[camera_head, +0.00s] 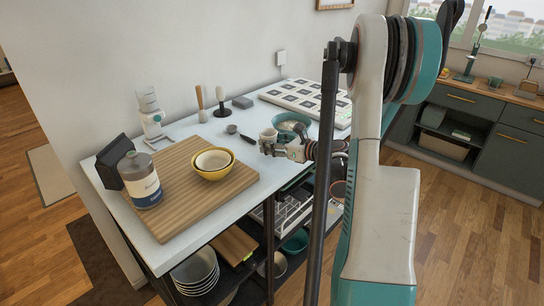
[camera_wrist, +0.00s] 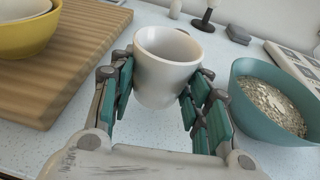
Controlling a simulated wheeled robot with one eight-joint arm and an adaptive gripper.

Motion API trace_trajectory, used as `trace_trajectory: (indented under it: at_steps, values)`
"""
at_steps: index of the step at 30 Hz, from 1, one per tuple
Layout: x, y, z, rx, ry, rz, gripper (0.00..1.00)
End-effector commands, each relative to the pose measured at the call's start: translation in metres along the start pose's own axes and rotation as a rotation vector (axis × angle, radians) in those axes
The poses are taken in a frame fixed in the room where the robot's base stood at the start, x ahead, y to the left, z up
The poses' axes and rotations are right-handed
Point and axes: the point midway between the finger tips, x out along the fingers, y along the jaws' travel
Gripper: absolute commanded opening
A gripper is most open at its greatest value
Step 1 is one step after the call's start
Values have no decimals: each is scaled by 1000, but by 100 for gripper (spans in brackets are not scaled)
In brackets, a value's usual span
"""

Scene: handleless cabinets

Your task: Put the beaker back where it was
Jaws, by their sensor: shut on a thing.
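The beaker is a plain white cup (camera_wrist: 166,72), held upright between the fingers of my gripper (camera_wrist: 160,88) in the wrist view. The green-padded fingers are shut on its sides. In the head view the beaker (camera_head: 268,136) shows small at the tip of my gripper (camera_head: 272,147), over the right part of the white counter (camera_head: 180,240). Its base is partly hidden by the fingers, and I cannot tell whether it touches the counter.
A teal bowl of flakes (camera_wrist: 268,100) stands close right of my gripper. A wooden board (camera_head: 185,205) at left carries a yellow bowl (camera_head: 213,174) and a labelled jar (camera_head: 140,182). A dark-handled scoop (camera_head: 240,134) lies behind the beaker. A tray (camera_head: 305,98) lies farther back.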

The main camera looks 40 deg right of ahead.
Motion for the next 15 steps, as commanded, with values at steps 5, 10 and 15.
trace_trajectory:
  at_steps: [5,10,15]
  values:
    - [5,0,-24,0,0,0,6]
    - [9,0,-41,0,0,0,6]
    - [8,0,-39,0,0,0,6]
